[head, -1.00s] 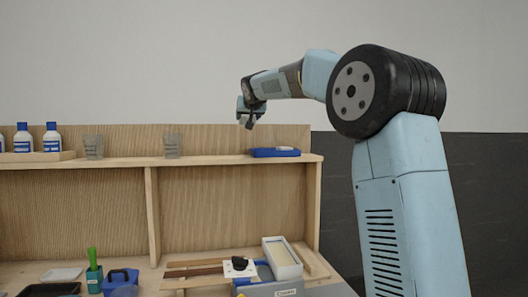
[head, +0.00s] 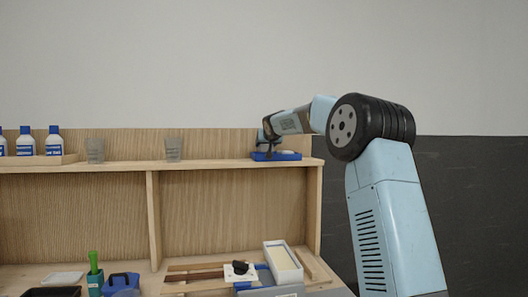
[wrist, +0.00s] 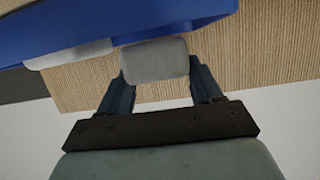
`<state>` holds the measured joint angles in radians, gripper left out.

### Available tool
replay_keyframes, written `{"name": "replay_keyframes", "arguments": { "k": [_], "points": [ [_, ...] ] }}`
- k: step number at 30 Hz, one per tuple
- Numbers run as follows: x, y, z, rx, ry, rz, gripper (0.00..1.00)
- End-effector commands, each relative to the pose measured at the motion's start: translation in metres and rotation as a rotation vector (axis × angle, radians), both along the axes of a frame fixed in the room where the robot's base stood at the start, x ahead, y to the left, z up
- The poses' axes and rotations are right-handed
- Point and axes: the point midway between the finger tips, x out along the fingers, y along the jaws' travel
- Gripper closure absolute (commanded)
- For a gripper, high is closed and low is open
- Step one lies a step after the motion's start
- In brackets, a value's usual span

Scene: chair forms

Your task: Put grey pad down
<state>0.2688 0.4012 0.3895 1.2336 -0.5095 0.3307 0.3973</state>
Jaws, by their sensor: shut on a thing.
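The grey pad (wrist: 154,60) is a small rounded block between the two fingers of my gripper (wrist: 160,82) in the wrist view. My gripper is shut on it. In the head view my gripper (head: 265,147) is low over the blue tray (head: 288,156) on the right end of the shelf. The tray also shows in the wrist view (wrist: 190,12), close beyond the pad. A pale piece (wrist: 68,56) lies at the tray's left there. I cannot tell whether the held pad touches the tray.
The wooden shelf (head: 215,163) also bears two grey cups (head: 95,150) (head: 173,149) and several white bottles with blue caps (head: 54,140) at the left. The shelf between cups and tray is clear.

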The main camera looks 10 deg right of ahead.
Motion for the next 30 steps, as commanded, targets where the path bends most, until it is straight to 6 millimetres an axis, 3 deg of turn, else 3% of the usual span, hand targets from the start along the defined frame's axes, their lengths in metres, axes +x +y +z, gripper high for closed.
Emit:
{"name": "replay_keyframes", "arguments": {
  "k": [6,15,16,19,30],
  "points": [
    [0.0,0.0,-0.029,0.0,0.001,0.0,0.93],
    [0.0,0.001,-0.031,0.0,0.001,0.001,0.93],
    [0.0,0.001,-0.031,0.0,0.001,0.001,0.34],
    [0.0,0.001,-0.031,0.0,0.001,0.001,0.25],
    [-0.005,0.002,-0.028,0.001,0.0,0.002,0.25]
  ]
}}
